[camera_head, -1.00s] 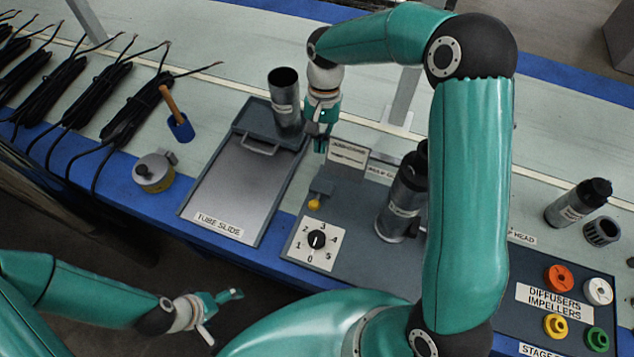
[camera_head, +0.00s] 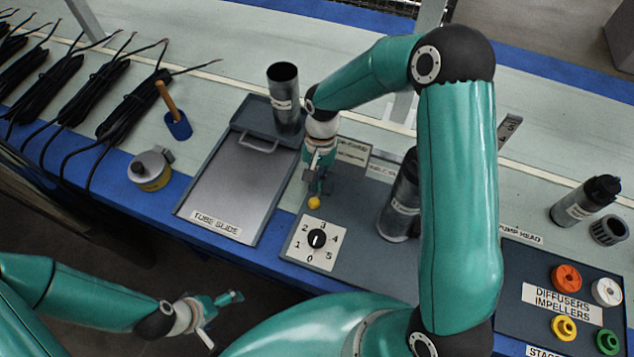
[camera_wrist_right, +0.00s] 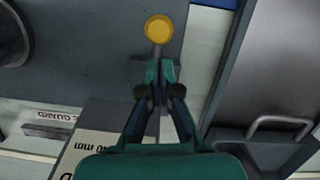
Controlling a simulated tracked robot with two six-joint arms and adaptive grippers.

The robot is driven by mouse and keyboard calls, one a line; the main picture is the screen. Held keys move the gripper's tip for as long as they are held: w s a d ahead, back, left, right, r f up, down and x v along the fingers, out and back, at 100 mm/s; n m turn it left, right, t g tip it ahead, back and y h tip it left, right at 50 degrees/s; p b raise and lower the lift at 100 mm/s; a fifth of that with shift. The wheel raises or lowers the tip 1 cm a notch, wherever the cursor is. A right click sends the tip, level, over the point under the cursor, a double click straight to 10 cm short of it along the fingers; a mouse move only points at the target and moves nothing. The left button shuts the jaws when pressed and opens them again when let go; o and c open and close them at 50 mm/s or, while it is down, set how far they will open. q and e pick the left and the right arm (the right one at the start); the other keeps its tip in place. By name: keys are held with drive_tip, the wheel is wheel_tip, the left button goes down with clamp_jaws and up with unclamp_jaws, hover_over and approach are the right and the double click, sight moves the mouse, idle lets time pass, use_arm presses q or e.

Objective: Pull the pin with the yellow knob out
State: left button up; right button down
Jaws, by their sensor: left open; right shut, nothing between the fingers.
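The yellow knob (camera_head: 314,203) of the pin is at the front of a small block on the grey panel, just behind the dial plate. It also shows in the right wrist view (camera_wrist_right: 158,29), with a short stretch of thin shaft below it. My right gripper (camera_head: 318,188) is just behind the knob. In the wrist view its fingertips (camera_wrist_right: 161,68) are together, beside the shaft and short of the knob, with nothing held. The fingers hide part of the block and pin. My left gripper (camera_head: 222,304) is open and empty, off the table's front edge.
A numbered dial (camera_head: 316,239) sits in front of the knob. A dark tube (camera_head: 402,205) stands to the right, partly behind my right arm. The tube slide tray (camera_head: 222,180) lies to the left, with another upright tube (camera_head: 284,97) at its back.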

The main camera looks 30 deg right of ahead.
sight(313, 200)
drive_tip(key=shift+s+a+f, duration=0.2)
drive_tip(key=shift+s+a, duration=0.15)
drive_tip(key=shift+s, duration=0.05)
drive_tip(key=shift+s+a+f, duration=0.15)
drive_tip(key=shift+s+a, duration=0.05)
drive_tip(key=shift+a, duration=0.05)
drive_tip(key=shift+s+a+b, duration=0.65)
